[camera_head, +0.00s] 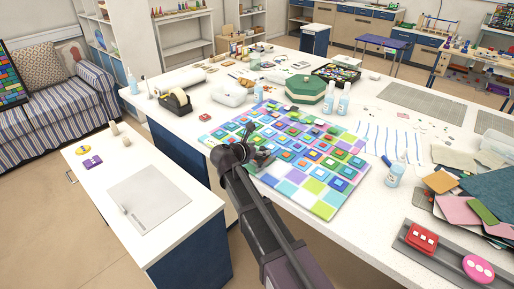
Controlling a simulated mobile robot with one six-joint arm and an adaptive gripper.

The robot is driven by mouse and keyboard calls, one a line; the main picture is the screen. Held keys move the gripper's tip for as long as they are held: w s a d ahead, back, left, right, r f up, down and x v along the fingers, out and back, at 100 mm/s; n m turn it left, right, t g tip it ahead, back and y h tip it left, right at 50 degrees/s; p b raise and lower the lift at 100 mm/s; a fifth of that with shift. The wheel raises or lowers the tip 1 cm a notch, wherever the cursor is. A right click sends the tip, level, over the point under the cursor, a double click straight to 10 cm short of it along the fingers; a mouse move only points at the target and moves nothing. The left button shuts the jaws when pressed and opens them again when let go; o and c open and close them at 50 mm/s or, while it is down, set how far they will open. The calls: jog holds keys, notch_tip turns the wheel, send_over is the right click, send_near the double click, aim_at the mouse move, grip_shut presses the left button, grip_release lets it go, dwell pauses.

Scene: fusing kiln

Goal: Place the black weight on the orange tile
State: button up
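My gripper (262,160) hangs low over the left part of a colourful glass tile panel (318,208). It is small and dark here, and I cannot tell whether its fingers are open or holding something. I cannot make out a black weight with certainty; my arm and gripper hide part of the panel. The panel carries many small stacked tiles in blue, green, pink, purple and red-orange. A larger flat orange sheet (440,182) lies at the right among other coloured sheets. I cannot tell which piece is the orange tile.
A black tape dispenser (175,101), a green-lidded box (306,88), bottles (343,105) and a blue-labelled jar (394,175) stand around the panel. A lower white side table (165,235) stands left.

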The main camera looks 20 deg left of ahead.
jog(key=shift+r, duration=0.15)
jog(key=shift+r+p, duration=0.6)
jog(key=shift+p, duration=0.15)
jog(key=p+v, duration=0.4)
jog(key=v, duration=0.8)
jog(key=shift+f, duration=0.1)
jog(key=shift+s, duration=0.15)
dwell(0.7)
